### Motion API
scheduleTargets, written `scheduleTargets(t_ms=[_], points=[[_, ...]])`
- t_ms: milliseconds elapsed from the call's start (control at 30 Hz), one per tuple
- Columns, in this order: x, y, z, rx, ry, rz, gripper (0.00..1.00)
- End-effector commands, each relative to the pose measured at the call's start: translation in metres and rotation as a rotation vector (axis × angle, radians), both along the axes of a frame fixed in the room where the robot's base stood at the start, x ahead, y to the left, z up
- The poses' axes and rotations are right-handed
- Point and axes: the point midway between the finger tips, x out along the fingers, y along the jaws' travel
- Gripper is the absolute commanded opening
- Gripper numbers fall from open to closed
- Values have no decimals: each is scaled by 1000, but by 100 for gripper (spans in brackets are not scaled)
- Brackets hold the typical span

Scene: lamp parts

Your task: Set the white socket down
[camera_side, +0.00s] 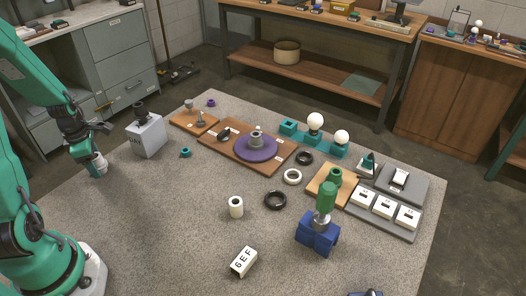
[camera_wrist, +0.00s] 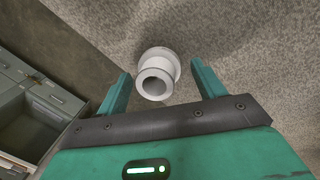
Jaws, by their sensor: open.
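The white socket (camera_wrist: 157,78) is a short, stepped cylinder with a round hole in its end, and it shows between my two fingers in the wrist view. There is a clear gap between it and each finger. In the side view the socket (camera_side: 98,167) is right by the fingertips of my gripper (camera_side: 88,155), at the left part of the grey mat. My gripper is open around it. Part of the socket is hidden by the fingers in the side view, and I cannot tell exactly how its base rests.
A white box (camera_side: 148,138) with a dark knob stands right of my gripper, and a small teal part (camera_side: 185,153) lies past it. A white cylinder (camera_side: 236,207) stands mid-mat. The mat (camera_side: 150,215) is clear in front. Wooden boards with lamp parts lie farther right.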

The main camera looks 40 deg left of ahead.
Motion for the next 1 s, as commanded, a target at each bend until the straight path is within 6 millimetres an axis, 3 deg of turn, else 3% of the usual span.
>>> scheduleTargets(t_ms=[700,1000], points=[[-8,-8,84,4,-4,0,69],[-11,-11,106,1,-1,0,69]])
